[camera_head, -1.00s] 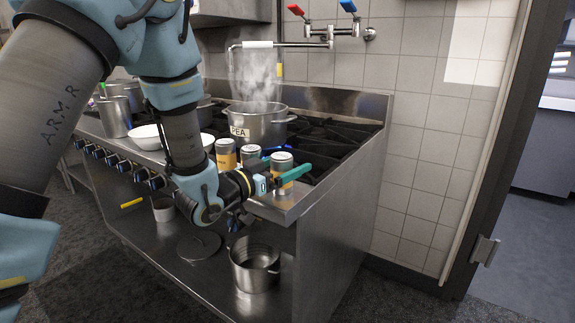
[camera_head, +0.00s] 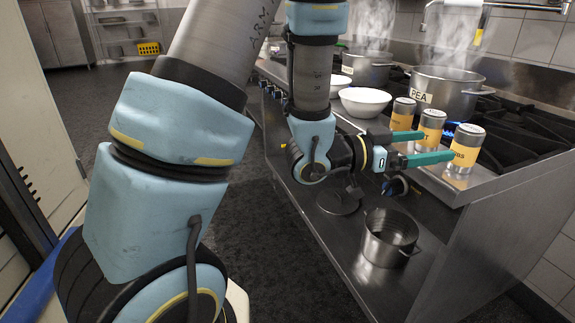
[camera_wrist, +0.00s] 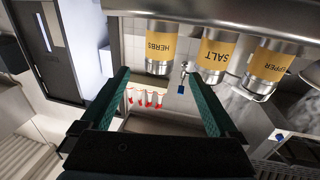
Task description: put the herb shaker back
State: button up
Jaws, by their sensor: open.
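The herb shaker (camera_head: 467,146), a steel-topped can with a yellow label, stands upright at the stove's front edge, rightmost of three. In the upside-down wrist view the shaker marked HERBS (camera_wrist: 160,48) is the leftmost. My gripper (camera_head: 438,146) is open, with two teal fingers pointing at the shakers. One fingertip overlaps the herb shaker in the head view; contact cannot be told. In the wrist view my gripper (camera_wrist: 158,80) has nothing between its fingers, and the herb shaker lies beyond the tips.
The salt shaker (camera_head: 431,126) and pepper shaker (camera_head: 403,114) stand beside the herb shaker. A steaming pot (camera_head: 446,93) is behind them on the burners. White bowls (camera_head: 364,102) are to the left. An empty pot (camera_head: 389,238) sits on the lower shelf.

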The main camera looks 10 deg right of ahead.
jog(key=w+a+f+n+t+y, duration=0.4)
jog(key=w+a+t+y, duration=0.3)
jog(key=w, duration=0.5)
jog(key=w+a+f+n+y, duration=0.2)
jog(key=a+n+y, duration=0.1)
jog(key=a, duration=0.5)
jog(key=w+a+f+n+y, duration=0.2)
jog(key=w+a+n+y, duration=0.15)
jog(key=a, duration=0.55)
jog(key=s+a+f+n+g+y, duration=0.1)
jog(key=s+a+n+g+y, duration=0.3)
jog(key=s+a, duration=0.8)
jog(key=a+n+g, duration=0.1)
jog(key=a+g, duration=0.1)
jog(key=shift+f+g, duration=0.15)
jog(key=shift+g, duration=0.15)
jog(key=shift+s+a+n+y, duration=0.1)
jog(key=shift+n+y, duration=0.15)
